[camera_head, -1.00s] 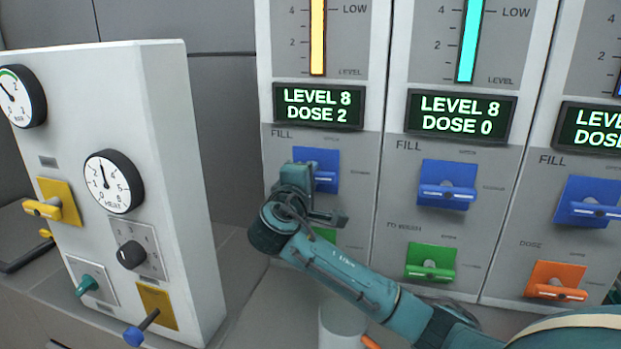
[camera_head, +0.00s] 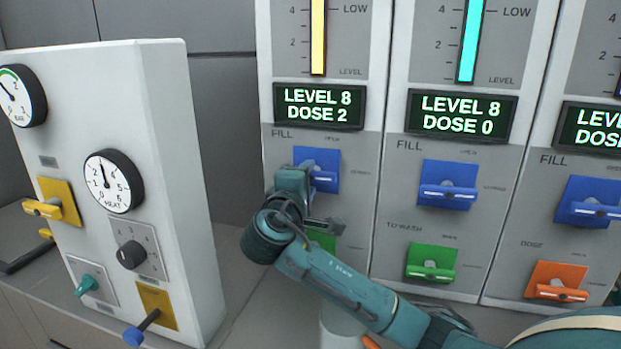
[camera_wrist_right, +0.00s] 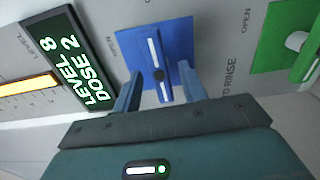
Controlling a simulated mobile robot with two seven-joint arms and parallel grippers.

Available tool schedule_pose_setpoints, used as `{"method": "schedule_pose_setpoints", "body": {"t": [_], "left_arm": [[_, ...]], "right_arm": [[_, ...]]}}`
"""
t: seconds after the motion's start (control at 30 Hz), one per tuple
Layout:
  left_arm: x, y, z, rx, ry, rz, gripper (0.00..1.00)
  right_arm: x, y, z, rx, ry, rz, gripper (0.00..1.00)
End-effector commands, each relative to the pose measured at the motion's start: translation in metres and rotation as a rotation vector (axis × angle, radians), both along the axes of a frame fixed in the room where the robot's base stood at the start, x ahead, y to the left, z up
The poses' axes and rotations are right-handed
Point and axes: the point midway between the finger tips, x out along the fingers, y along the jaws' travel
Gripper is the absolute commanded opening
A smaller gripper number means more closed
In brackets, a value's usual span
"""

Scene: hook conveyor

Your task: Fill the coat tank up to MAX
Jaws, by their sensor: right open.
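My right gripper (camera_head: 312,202) is open in front of the leftmost tank panel. Its two fingers straddle the blue FILL handle (camera_head: 324,176), one above and one below. In the right wrist view the handle (camera_wrist_right: 154,50) lies between the open fingers (camera_wrist_right: 160,92); I cannot tell whether they touch it. This panel's display (camera_head: 318,105) reads LEVEL 8, DOSE 2, under a yellow level bar (camera_head: 318,40). No view shows the name "coat" on a tank, and the MAX mark is out of view. My left gripper is not in view.
A green TO RINSE valve (camera_wrist_right: 290,40) sits below the blue handle, partly hidden by my arm in the head view. The middle panel has its own blue FILL handle (camera_head: 447,193) and green valve (camera_head: 430,264). A white gauge box (camera_head: 190,200) stands at left.

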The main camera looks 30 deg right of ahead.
Motion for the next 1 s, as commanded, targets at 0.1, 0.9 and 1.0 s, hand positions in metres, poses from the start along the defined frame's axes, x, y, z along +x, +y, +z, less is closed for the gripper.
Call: {"method": "schedule_pose_setpoints", "body": {"t": [0.1,0.9,1.0], "left_arm": [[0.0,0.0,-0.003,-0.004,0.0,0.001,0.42],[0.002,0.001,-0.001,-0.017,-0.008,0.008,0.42],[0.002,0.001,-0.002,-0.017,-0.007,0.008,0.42]], "right_arm": [[-0.018,0.022,-0.002,0.004,0.0,0.006,0.42],[-0.071,0.083,0.0,0.0,0.001,0.0,0.42],[-0.07,0.082,0.0,-0.001,0.001,0.0,0.42]]}}
